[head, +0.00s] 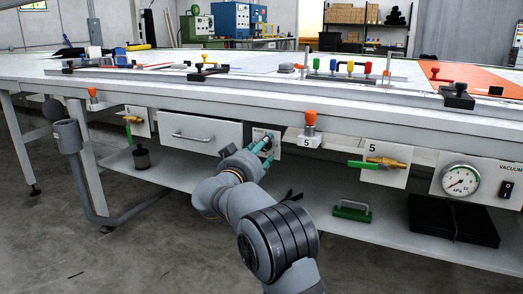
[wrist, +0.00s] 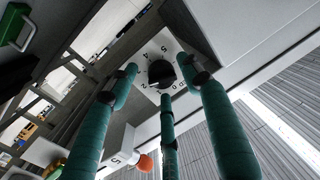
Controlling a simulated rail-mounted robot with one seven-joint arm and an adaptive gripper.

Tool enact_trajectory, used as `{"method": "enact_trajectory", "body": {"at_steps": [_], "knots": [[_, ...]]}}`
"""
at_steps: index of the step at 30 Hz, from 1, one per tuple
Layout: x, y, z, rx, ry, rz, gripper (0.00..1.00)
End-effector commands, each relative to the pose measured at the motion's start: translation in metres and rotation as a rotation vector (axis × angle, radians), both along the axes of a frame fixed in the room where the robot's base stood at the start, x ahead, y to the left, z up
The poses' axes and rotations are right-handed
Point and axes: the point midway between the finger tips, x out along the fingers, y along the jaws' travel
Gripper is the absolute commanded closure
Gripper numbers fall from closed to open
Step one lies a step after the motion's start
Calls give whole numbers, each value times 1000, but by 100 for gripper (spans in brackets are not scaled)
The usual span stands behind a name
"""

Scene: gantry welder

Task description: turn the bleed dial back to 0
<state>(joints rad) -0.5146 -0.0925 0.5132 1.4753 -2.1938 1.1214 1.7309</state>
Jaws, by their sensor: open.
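The bleed dial is a round black knob (wrist: 162,72) on a small white plate with printed numbers, in the upper middle of the wrist view. A 5 and a 4 can be made out; where the pointer stands cannot be told. In the head view the dial plate (head: 274,137) is on the bench front, right of the drawer, partly hidden by my gripper. My gripper (head: 264,147) has teal fingers and is at the plate. In the wrist view its three fingers (wrist: 163,83) are spread around the knob, with gaps visible; contact cannot be told.
Left of the dial is a drawer with a handle (head: 193,138). To the right are an orange-capped knob (head: 310,117), a brass valve with green lever (head: 385,161), and a vacuum gauge (head: 461,181). The bench top edge overhangs; a lower shelf holds a green-handled item (head: 351,211).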

Motion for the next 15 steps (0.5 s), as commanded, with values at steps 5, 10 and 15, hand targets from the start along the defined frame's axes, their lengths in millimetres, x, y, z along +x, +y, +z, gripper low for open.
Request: {"method": "enact_trajectory", "body": {"at_steps": [5,10,15], "knots": [[0,0,0,0,1,-1,52],[0,0,0,0,0,-1,60],[0,0,0,0,0,-1,70]]}}
